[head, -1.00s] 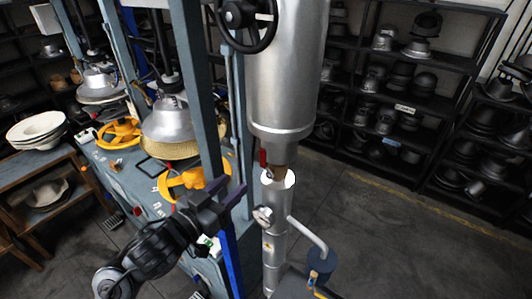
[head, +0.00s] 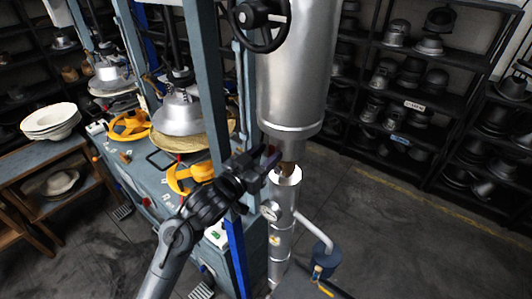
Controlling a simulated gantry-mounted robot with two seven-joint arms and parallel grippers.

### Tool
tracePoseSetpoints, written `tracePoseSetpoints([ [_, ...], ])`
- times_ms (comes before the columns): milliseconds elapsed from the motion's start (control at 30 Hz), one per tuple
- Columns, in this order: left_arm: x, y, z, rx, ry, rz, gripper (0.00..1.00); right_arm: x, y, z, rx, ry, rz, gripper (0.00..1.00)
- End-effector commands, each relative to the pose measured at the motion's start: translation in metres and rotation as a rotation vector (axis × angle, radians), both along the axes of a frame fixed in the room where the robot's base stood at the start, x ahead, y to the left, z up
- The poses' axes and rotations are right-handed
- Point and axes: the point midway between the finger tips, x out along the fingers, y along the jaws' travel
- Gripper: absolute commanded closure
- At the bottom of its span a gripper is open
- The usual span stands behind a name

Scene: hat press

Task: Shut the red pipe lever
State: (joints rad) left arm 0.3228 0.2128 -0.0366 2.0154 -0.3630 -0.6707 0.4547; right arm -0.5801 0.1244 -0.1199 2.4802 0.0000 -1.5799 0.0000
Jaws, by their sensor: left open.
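The silver vertical pipe (head: 281,235) stands below a large metal cylinder (head: 296,75), with a brownish fitting (head: 287,168) between them. The red lever at this fitting cannot be made out now; my left gripper covers the spot where it hung. My left gripper (head: 267,162) is open, with its fingers at the left side of the fitting. I cannot tell whether they touch the lever. My right gripper is not in view.
A pressure gauge (head: 270,211) sits on the pipe just below my gripper. A blue-grey press post (head: 207,90) stands close on the left, and a black handwheel (head: 259,22) is above. Shelves of hat moulds (head: 405,85) line the back. Floor on the right is clear.

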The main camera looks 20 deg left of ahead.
Motion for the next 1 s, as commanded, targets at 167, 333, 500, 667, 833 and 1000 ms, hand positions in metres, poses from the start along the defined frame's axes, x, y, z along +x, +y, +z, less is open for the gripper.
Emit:
tracePoseSetpoints([
  [167, 0.0025, -0.0011, -0.0002, 0.000, 0.000, 0.000, 0.55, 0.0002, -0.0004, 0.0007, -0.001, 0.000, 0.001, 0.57],
  [333, 0.0023, -0.0009, -0.0003, 0.000, 0.000, 0.000, 0.57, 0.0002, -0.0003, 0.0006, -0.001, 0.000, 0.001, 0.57],
  [500, 0.0022, -0.0009, -0.0003, 0.000, 0.000, 0.000, 0.83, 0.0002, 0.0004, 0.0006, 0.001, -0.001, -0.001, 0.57],
  [667, 0.0022, -0.0008, -0.0004, 0.000, 0.000, 0.000, 1.00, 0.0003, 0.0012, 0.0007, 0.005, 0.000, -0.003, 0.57],
  [833, 0.0022, -0.0008, -0.0004, 0.000, 0.000, 0.000, 1.00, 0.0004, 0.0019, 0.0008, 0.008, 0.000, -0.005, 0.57],
  [1000, 0.0026, -0.0036, -0.0007, 0.006, -0.002, -0.004, 1.00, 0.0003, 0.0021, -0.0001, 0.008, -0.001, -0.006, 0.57],
])
